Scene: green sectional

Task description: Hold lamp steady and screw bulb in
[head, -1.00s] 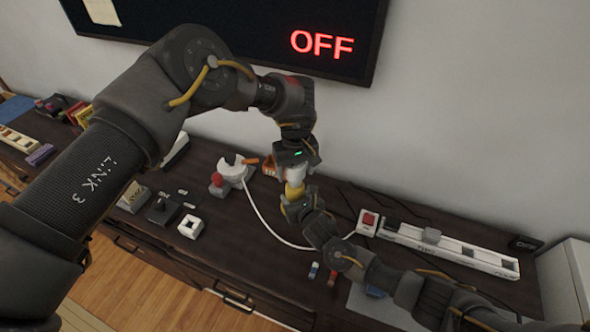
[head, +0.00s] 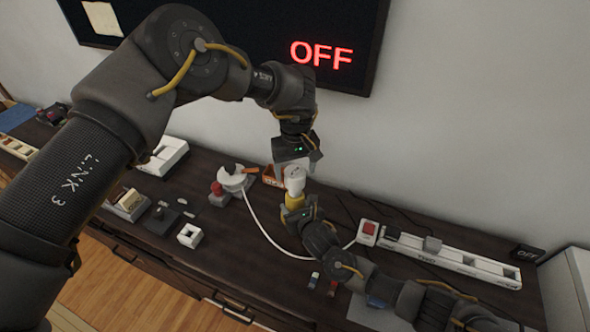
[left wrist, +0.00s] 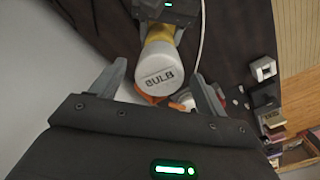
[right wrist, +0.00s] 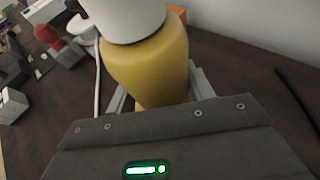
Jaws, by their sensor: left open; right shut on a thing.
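The white bulb (head: 294,176), marked "BULB" on its end, sits on top of the yellow lamp body (head: 296,199). Its end also shows in the left wrist view (left wrist: 162,72). My left gripper (head: 293,163) is open, its fingers apart at the bulb's top end, one on each side in the left wrist view. My right gripper (head: 297,209) is shut on the yellow lamp body from the front, below the bulb. In the right wrist view the yellow body (right wrist: 147,65) fills the jaws with the white bulb (right wrist: 125,15) above. How deep the bulb sits is hidden.
A sign (head: 321,53) on the wall reads "OFF" in red. A white cable (head: 262,231) runs to a power strip (head: 455,262) with a red switch. A red-knobbed device (head: 217,187) and several small boxes stand left on the dark desk.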

